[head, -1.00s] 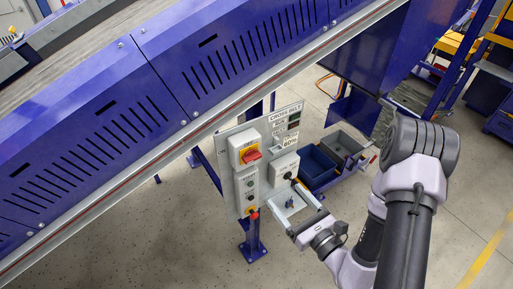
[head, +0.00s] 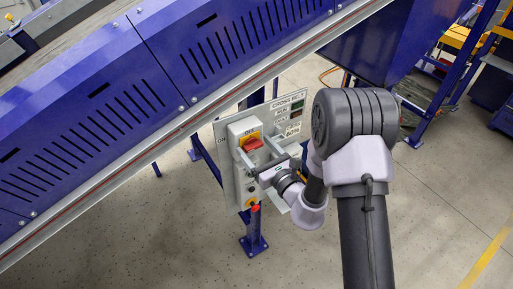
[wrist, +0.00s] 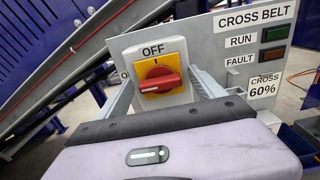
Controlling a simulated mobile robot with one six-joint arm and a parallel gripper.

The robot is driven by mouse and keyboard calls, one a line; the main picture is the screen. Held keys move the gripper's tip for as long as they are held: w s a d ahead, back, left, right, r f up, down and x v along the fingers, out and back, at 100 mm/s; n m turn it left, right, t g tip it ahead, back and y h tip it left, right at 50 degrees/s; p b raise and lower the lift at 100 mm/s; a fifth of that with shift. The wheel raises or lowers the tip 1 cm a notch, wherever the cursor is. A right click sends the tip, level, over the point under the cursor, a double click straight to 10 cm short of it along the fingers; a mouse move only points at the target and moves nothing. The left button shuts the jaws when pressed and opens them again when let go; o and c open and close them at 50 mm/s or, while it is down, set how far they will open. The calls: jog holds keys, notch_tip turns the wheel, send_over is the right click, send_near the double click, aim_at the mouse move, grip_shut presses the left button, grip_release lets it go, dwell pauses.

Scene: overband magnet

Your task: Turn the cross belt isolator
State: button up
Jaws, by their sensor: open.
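The cross belt isolator is a red rotary handle (wrist: 158,81) on a yellow plate (wrist: 148,63), set in a pale box on the panel. "OFF" is printed above it, and a partly hidden label is at its left. The handle lies roughly crosswise, slightly tilted, in the wrist view; the head view shows the handle (head: 251,144) too. My gripper (head: 257,155) is open in front of the box. In the wrist view its two fingers stand on either side of the handle, with gaps visible. I cannot tell how far the tips are from the box face.
The grey panel (wrist: 235,52) carries CROSS BELT, RUN, FAULT and 60% labels, plus green and red indicators. Below the isolator sit small buttons and a red knob (head: 254,208). The blue conveyor (head: 90,130) runs close above the panel. Open floor lies below.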

jog(key=c, duration=1.4)
jog(key=shift+o, duration=0.2)
jog(key=shift+m, duration=0.3)
jog(key=m+p, duration=0.2)
jog(key=m, duration=0.1)
jog(key=shift+d+r+m, duration=0.1)
jog(key=shift+m, duration=0.3)
jog(key=m+p, duration=0.1)
jog(key=m, duration=0.3)
jog(key=shift+m+p, duration=0.3)
jog(key=shift+p, duration=0.1)
jog(key=m+p, duration=0.2)
jog(key=m, duration=0.2)
jog(key=shift+d+m, duration=0.1)
jog(key=shift+m, duration=0.2)
jog(key=shift+f+m+p, duration=0.15)
jog(key=shift+m+p, duration=0.3)
jog(key=shift+m, duration=0.6)
jog(key=shift+f+m+p, duration=0.1)
jog(key=shift+m+p, duration=0.3)
jog(key=shift+m, duration=0.65)
